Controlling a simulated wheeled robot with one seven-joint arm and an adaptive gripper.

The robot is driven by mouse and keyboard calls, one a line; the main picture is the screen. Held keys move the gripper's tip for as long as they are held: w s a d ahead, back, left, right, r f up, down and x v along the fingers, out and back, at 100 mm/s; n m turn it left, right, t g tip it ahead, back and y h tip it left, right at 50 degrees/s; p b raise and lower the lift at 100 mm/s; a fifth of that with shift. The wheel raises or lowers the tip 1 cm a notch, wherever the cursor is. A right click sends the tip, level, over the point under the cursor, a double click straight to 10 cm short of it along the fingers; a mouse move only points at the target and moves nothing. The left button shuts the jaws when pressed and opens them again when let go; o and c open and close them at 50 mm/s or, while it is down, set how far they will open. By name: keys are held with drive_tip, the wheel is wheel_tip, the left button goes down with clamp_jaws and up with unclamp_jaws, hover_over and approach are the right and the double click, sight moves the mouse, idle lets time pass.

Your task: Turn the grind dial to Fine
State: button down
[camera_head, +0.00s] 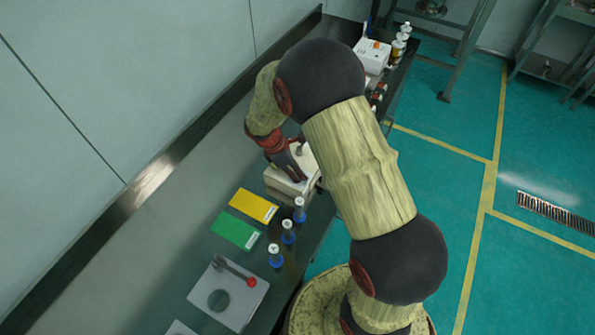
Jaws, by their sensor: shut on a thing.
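A white box-shaped machine (278,183) stands on the bench near the middle of the head view, partly covered by my arm. My gripper (297,172), dark with a red-brown wrist, reaches down onto the top of this machine and is shut on a part there, which appears to be the grind dial. The dial itself is hidden by the fingers and the arm. Its markings and setting cannot be read.
Yellow (254,206) and green (235,230) cards lie in front of the machine. Several blue-based bottles (288,232) stand along the bench's right edge. A pale board (228,293) holds a red-tipped tool. A white device (372,55) and bottles stand at the far end.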

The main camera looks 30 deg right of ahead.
drive_tip(key=m+g, duration=0.1)
drive_tip(key=m, duration=0.2)
drive_tip(key=m+g+y+p, duration=0.1)
drive_tip(key=m, duration=0.1)
drive_tip(key=shift+w+d+m+p, duration=0.1)
drive_tip(key=shift+w+m+p, duration=0.1)
drive_tip(key=shift+m+p, duration=0.15)
drive_tip(key=m+y, duration=0.1)
drive_tip(key=m, duration=0.1)
drive_tip(key=m+g, duration=0.1)
drive_tip(key=m, duration=0.2)
drive_tip(key=shift+d+m+y+p, duration=0.15)
drive_tip(key=shift+m+y+p, duration=0.1)
drive_tip(key=shift+y+p, duration=0.15)
drive_tip(key=m+y, duration=0.1)
drive_tip(key=m, duration=0.2)
drive_tip(key=m+y, duration=0.1)
drive_tip(key=m, duration=0.2)
drive_tip(key=shift+w+d, duration=0.1)
drive_tip(key=shift+d, duration=0.1)
drive_tip(key=m+y, duration=0.1)
drive_tip(key=m, duration=0.2)
drive_tip(key=m+y+p, duration=0.1)
drive_tip(key=m, duration=0.1)
drive_tip(key=shift+d+m+t, duration=0.1)
drive_tip(key=shift+m+t, duration=0.3)
drive_tip(key=c, duration=1.7)
unclamp_jaws()
drive_tip(key=shift+o, duration=0.2)
